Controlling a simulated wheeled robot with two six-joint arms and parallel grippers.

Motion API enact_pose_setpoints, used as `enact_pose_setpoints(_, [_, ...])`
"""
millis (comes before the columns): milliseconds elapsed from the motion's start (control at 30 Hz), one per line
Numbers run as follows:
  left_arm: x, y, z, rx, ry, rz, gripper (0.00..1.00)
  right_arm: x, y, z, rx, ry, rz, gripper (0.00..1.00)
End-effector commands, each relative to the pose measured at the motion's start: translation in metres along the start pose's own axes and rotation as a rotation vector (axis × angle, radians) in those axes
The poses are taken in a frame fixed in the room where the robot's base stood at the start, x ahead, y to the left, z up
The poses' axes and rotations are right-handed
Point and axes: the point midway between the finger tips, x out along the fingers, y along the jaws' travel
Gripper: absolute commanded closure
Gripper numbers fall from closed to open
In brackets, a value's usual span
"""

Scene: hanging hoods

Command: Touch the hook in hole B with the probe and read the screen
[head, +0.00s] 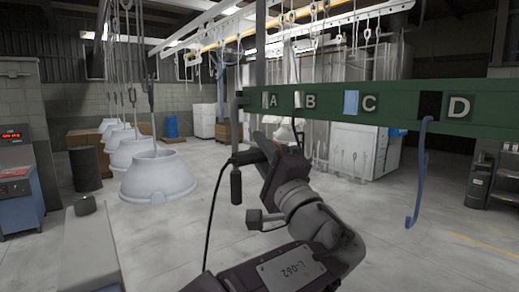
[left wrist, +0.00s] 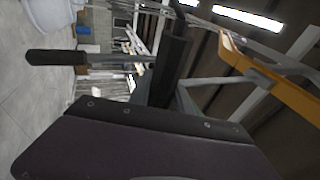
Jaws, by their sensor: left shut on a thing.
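A green rail (head: 400,92) crosses the right half of the head view, with letter plates A, B, C and D. A blue hook (head: 420,170) hangs at the dark hole by D. My left gripper (head: 252,157) is below the rail's left end, shut on the dark probe (head: 236,186), which is upright with its thick black part low. The probe's black part also shows in the left wrist view (left wrist: 57,57). My right gripper is out of view.
A machine (head: 22,180) at the left edge has a small screen (head: 12,134) with red characters, too small to read. Pale hoods (head: 158,178) stand in a row at left, below chains. White cabinets (head: 360,150) stand behind the rail. The middle floor is clear.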

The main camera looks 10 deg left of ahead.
Motion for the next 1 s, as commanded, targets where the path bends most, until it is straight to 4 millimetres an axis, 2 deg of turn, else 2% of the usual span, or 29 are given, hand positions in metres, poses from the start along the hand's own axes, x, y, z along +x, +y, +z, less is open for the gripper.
enact_pose_setpoints(167, [-0.002, 0.002, 0.006, -0.001, -0.001, -0.001, 1.00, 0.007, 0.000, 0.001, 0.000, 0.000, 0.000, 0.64])
enact_pose_setpoints(1000, [-0.010, 0.002, 0.068, -0.002, -0.001, 0.000, 1.00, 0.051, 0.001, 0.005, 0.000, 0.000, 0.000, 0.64])
